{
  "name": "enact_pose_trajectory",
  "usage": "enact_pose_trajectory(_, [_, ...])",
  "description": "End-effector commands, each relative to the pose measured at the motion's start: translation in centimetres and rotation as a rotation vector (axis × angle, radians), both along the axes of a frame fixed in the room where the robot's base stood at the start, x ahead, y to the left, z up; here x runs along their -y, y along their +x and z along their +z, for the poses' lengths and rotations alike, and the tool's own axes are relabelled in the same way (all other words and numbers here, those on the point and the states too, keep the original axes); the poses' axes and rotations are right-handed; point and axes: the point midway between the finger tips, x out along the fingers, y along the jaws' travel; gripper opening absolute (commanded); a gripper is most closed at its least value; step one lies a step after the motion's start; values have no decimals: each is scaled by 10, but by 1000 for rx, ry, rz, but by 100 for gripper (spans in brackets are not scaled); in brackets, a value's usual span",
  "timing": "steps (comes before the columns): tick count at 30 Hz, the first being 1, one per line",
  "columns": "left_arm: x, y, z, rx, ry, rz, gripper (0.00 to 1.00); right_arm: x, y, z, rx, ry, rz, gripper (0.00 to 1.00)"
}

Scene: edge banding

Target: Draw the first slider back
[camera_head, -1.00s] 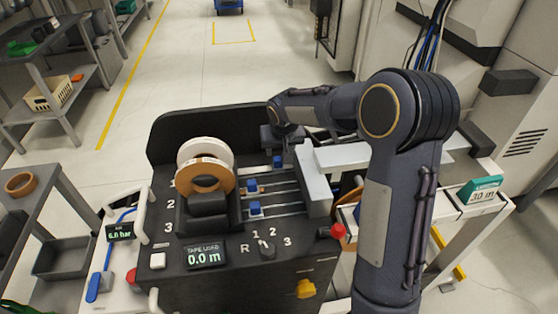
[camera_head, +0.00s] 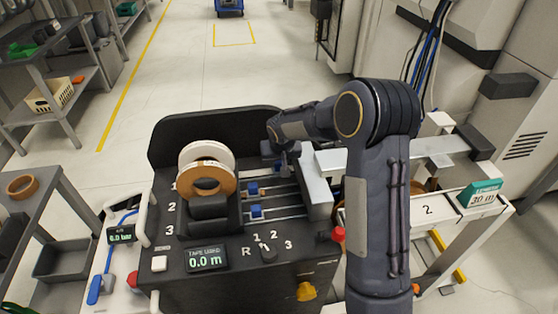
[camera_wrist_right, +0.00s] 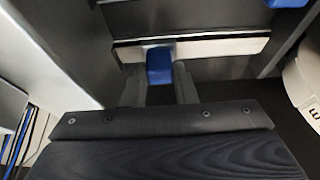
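The first slider is a blue block (camera_wrist_right: 159,65) on a pale rail in the right wrist view. The two fingers of my right gripper (camera_wrist_right: 160,88) stand on either side of it, close to its sides. I cannot tell whether they press on it. In the head view my right gripper (camera_head: 282,160) is down at the far rail of the black machine and mostly covers this slider. The second blue slider (camera_head: 252,189) and the third blue slider (camera_head: 257,211) sit at the left of their rails. My left gripper is not in view.
Tape rolls (camera_head: 208,178) stand left of the rails. A grey block (camera_head: 317,188) closes off the rails at the right. A red knob (camera_head: 338,234) and a display reading 0.0 m (camera_head: 206,257) are on the machine's front. The machine's raised back rim (camera_head: 215,125) stands behind.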

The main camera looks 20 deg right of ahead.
Motion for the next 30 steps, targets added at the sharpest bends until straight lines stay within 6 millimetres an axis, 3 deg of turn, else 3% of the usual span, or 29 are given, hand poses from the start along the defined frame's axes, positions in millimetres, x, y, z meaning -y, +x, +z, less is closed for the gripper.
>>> enact_pose_trajectory(4, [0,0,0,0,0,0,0,0,0,0,0,0,0,0])
enact_pose_trajectory(10, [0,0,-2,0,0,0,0,-3,1,-1,0,1,1,0])
enact_pose_trajectory(18, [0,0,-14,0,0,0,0,-43,11,-1,1,0,3,0])
enact_pose_trajectory(28, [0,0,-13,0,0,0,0,-46,12,0,0,0,0,0])
enact_pose_trajectory(29, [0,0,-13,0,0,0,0,-46,12,0,0,0,0,29])
enact_pose_trajectory(30, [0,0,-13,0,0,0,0,-46,12,0,0,0,0,34])
